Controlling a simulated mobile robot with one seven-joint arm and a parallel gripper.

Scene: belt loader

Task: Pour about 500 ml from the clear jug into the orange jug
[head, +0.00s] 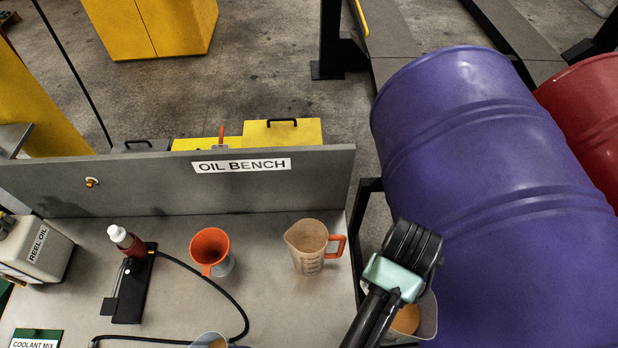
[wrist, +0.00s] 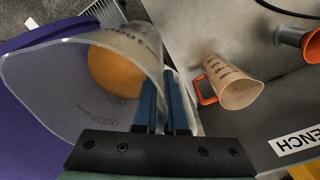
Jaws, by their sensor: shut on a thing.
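The clear jug (head: 428,316) is at the right of the bench in the head view, partly hidden behind my gripper (head: 395,275). The clear jug fills the left of the wrist view (wrist: 50,85), with amber liquid inside and measuring marks on its wall. My gripper's blue fingers (wrist: 165,108) are shut on this jug's near side. The orange jug (head: 308,243), a tan translucent jug with an orange handle, stands upright on the bench to the left of my gripper. It also shows in the wrist view (wrist: 234,86), apart from the clear jug. I cannot tell its fill level.
An orange funnel-like vessel (head: 210,247) stands left of the orange jug. A purple drum (head: 500,190) is close on the right. The bench's back panel (head: 180,185) stands behind.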

